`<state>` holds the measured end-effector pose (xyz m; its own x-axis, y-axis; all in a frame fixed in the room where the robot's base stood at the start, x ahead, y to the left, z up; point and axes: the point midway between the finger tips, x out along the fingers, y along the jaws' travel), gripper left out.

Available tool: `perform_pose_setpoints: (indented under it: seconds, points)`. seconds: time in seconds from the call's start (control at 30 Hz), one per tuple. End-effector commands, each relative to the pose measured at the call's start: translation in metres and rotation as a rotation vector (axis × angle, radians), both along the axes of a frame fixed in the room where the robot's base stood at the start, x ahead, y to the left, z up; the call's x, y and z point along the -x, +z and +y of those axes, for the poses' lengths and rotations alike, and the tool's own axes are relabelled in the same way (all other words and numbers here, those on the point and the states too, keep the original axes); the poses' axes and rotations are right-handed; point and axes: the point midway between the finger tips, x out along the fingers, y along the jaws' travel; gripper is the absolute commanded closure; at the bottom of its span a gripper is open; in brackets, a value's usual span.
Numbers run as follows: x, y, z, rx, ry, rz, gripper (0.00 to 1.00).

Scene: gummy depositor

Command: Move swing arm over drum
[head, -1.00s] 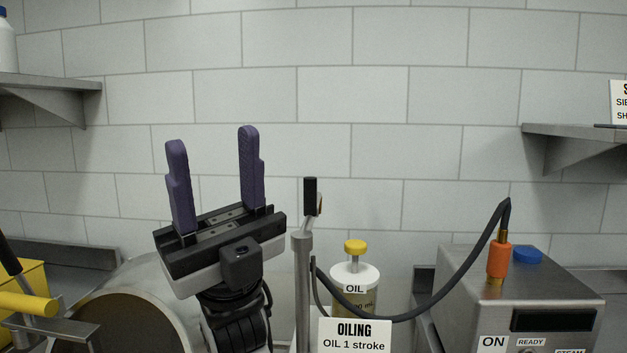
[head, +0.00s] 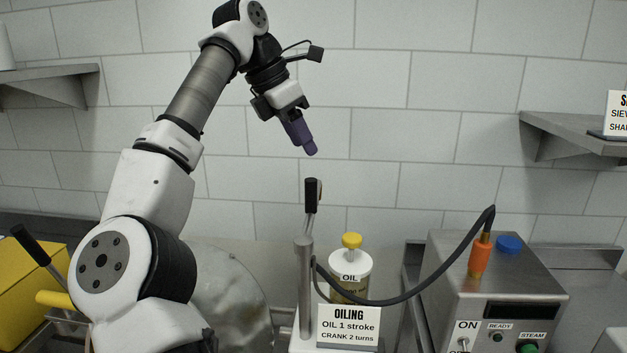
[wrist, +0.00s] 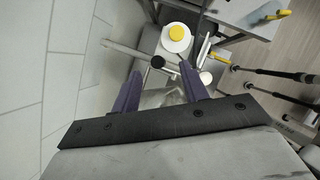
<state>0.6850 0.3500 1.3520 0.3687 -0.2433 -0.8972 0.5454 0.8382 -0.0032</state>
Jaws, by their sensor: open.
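The swing arm appears to be the grey metal post (head: 304,285) with an upright black handle (head: 312,195) at its top. The drum, a dull metal cylinder (head: 235,300), lies at lower left, partly hidden behind my arm. My gripper (head: 311,152) points down and slightly right, a little above the black handle and apart from it. In the wrist view my gripper (wrist: 162,75) is open and empty, purple fingers spread. The round black end of the handle (wrist: 157,62) shows between and beyond the fingertips, with a metal bar (wrist: 125,49) running left.
A white-topped oil bottle with a yellow knob (head: 351,241) stands right of the post, behind an oiling sign (head: 348,327). A black hose (head: 420,290) runs to an orange fitting (head: 479,257) on a steel control box (head: 510,275). A yellow box (head: 25,285) is at far left.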

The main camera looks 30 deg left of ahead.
Motion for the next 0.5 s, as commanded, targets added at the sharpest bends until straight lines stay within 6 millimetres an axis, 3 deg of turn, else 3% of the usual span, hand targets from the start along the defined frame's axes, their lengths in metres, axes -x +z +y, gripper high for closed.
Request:
perform_pose_setpoints:
  seconds: [0.07,0.17,0.5]
  points:
    - [0.011,0.004,0.013,-0.028,0.036,0.039,0.56]
    - [0.014,-0.002,0.018,-0.04,0.049,0.057,0.56]
    - [-0.007,-0.059,0.004,-0.036,0.043,0.056,0.56]
